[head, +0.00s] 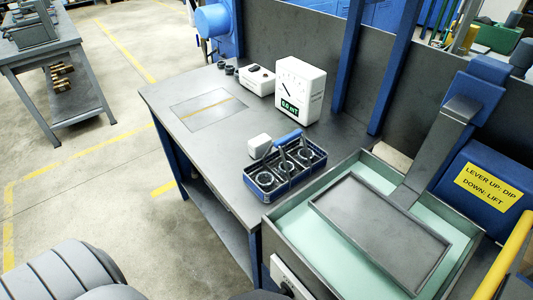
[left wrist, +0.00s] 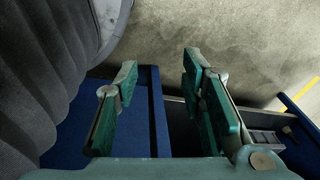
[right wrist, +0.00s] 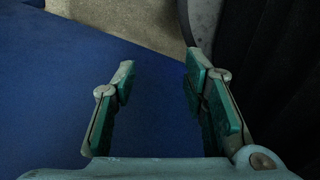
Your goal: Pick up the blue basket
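The blue basket (head: 263,188) stands on the grey workbench near its right end, beside the tank. It has a blue handle (head: 287,137) on grey uprights and holds several metal rings (head: 283,169). My left gripper (left wrist: 158,75) is open and empty in the left wrist view, with floor and blue surfaces behind it. My right gripper (right wrist: 160,72) is open and empty in the right wrist view, over a blue surface. Neither gripper shows in the head view, and the basket is not clearly seen in either wrist view.
A tank (head: 273,233) with pale green liquid and a grey tray platform (head: 375,228) lies right of the basket. A white gauge (head: 300,90), a white box (head: 257,80) and a small white block (head: 260,146) stand behind. The bench's left part is mostly clear.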

